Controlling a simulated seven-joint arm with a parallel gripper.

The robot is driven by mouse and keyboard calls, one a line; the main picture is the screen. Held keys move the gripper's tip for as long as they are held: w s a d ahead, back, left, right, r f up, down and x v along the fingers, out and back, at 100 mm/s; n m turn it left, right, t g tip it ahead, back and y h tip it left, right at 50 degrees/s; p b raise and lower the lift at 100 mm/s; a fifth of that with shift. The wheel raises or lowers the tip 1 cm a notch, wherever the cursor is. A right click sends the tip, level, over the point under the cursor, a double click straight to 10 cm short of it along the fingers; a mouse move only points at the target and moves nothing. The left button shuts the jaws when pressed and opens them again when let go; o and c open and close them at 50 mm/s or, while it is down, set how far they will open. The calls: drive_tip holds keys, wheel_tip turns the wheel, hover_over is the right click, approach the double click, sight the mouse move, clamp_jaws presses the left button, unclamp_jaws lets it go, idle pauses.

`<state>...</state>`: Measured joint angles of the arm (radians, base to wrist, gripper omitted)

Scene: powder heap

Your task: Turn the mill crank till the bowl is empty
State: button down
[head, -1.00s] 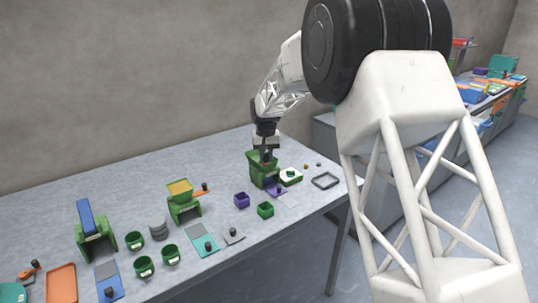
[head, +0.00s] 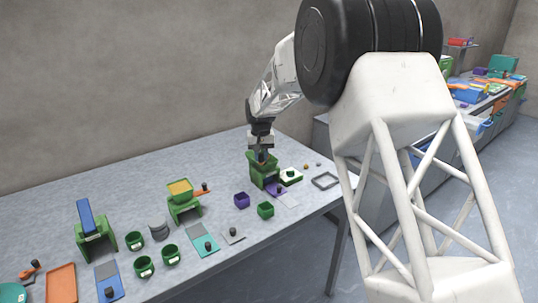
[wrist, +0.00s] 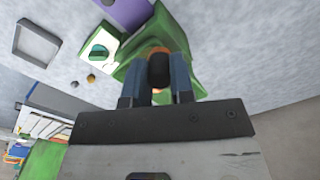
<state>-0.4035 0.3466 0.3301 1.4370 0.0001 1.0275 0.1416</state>
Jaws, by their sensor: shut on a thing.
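A green mill (head: 258,176) stands at the back right of the table. In the wrist view its green body (wrist: 128,82) lies beneath my gripper, with an orange crank part and a black knob (wrist: 159,70) between the fingers. My gripper (head: 263,158) is over this mill; in the wrist view its fingers (wrist: 158,82) are shut on the black knob. The inside of this mill's bowl is hidden, so I cannot tell what is in it. A second green mill-like stand (head: 185,208) holds yellow powder (head: 180,187) and has an orange crank (head: 203,189) at its side.
A purple plate (head: 283,196) lies in front of the mill. A white-topped green box (head: 290,176) and a dark square frame (head: 325,181) are to the right. Purple (head: 242,201) and green (head: 265,210) cups stand in front. Several other items fill the table's left.

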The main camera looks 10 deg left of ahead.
drive_tip(key=shift+w+a, duration=0.1)
drive_tip(key=shift+w+a+r, duration=0.1)
drive_tip(key=shift+w+a, duration=0.2)
drive_tip(key=shift+a, duration=0.45)
drive_tip(key=shift+a, duration=0.1)
drive_tip(key=shift+w+a, duration=0.55)
drive_tip(key=shift+w, duration=0.1)
drive_tip(key=shift+w, duration=0.1)
drive_tip(key=shift+w+a, duration=0.3)
drive_tip(key=shift+w, duration=0.45)
drive_tip(key=shift+w, duration=0.15)
